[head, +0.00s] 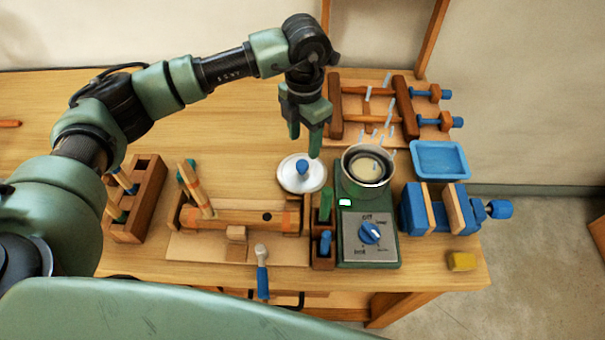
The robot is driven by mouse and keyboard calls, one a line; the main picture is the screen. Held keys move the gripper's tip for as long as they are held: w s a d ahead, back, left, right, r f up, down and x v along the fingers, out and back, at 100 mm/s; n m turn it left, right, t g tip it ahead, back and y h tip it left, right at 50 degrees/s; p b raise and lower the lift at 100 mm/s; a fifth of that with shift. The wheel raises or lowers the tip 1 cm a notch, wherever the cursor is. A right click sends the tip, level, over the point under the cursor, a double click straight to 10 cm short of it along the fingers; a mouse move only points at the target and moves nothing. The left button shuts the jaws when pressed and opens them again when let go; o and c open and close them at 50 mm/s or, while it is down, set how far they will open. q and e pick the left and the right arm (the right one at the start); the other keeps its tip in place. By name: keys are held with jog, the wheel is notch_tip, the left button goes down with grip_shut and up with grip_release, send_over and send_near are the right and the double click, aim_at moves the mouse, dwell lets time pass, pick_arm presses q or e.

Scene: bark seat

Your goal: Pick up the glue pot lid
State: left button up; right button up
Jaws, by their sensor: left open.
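The glue pot lid (292,181) is a white disc with a blue knob (302,167). It lies on the wooden bench, left of the glue pot. The glue pot (368,164) is an open round pot on a green heater with a dial, and pale glue shows inside it. My left gripper (304,146) points down with its green fingers apart and empty. In the picture it is just above the lid's knob; the exact height gap is hard to tell. My right gripper does not show.
A blue tray (440,160) and a blue vise (432,210) stand right of the heater. Wooden clamps (390,108) lie behind the pot. A wooden assembly (240,217) and a brush with a blue handle (262,280) are in front. The bench's back left is clear.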

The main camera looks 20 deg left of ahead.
aim_at(301, 164)
pick_arm(q)
jog(key=f+p, duration=0.1)
jog(key=f, duration=0.1)
jog(key=s+f+p, duration=0.1)
jog(key=f, duration=0.2)
jog(key=shift+s+a+f, duration=0.15)
jog(key=shift+s, duration=0.05)
jog(key=shift+f, duration=0.55)
grip_shut()
